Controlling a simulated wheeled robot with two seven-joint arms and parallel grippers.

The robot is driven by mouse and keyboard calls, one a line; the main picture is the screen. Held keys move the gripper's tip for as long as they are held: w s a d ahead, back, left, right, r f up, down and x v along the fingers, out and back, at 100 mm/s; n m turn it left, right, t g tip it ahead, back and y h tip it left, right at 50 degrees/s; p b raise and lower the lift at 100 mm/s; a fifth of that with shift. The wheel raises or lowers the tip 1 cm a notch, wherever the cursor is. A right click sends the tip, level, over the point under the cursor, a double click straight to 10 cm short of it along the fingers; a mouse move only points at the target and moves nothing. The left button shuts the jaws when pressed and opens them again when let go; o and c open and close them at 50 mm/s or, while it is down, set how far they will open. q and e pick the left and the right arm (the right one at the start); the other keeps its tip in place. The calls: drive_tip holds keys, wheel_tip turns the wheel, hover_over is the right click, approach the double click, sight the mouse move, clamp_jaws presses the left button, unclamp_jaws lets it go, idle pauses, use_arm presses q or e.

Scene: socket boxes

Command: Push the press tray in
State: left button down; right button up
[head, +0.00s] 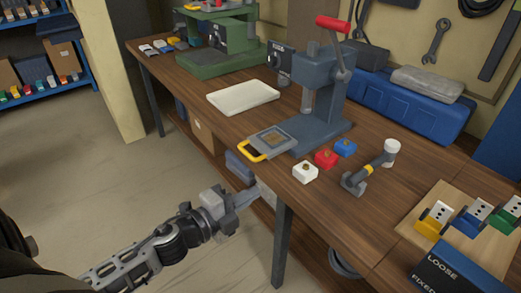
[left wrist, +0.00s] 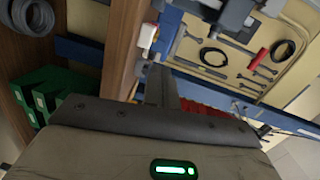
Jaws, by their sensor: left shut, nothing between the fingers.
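The press (head: 322,95) is a dark grey arbor press with a red-handled lever (head: 333,24), standing on the wooden bench. Its press tray (head: 273,140) is a flat grey plate with a brownish centre and a yellow loop handle (head: 250,151). The tray sticks out of the front of the press base, with its handle near the bench's front edge. My left gripper (head: 258,193) is shut and empty, in front of and lower than the handle, apart from it. Its shut fingers also show in the left wrist view (left wrist: 161,86). My right gripper is not in view.
White (head: 305,173), red (head: 326,158) and blue (head: 345,147) blocks sit right of the tray. A white tray (head: 243,96) lies left of the press. The bench edge (head: 217,138) is close to my left gripper.

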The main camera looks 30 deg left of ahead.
use_arm(q)
drive_tip(key=w+a+r+m+g+h, duration=0.3)
drive_tip(key=r+m, duration=0.1)
drive_tip(key=m, duration=0.9)
drive_tip(key=m+g+y, duration=0.2)
drive_tip(key=m+y, duration=0.2)
drive_tip(key=m, duration=0.3)
approach(261, 151)
drive_tip(key=x, duration=0.5)
drive_tip(key=shift+w+d+f, duration=0.1)
drive_tip(key=shift+w+f, duration=0.05)
drive_tip(key=shift+w, duration=0.2)
drive_tip(key=shift+w+d+f, duration=0.1)
drive_tip(key=shift+w+f, duration=0.05)
drive_tip(key=shift+w, duration=0.05)
drive_tip(key=shift+w, duration=0.1)
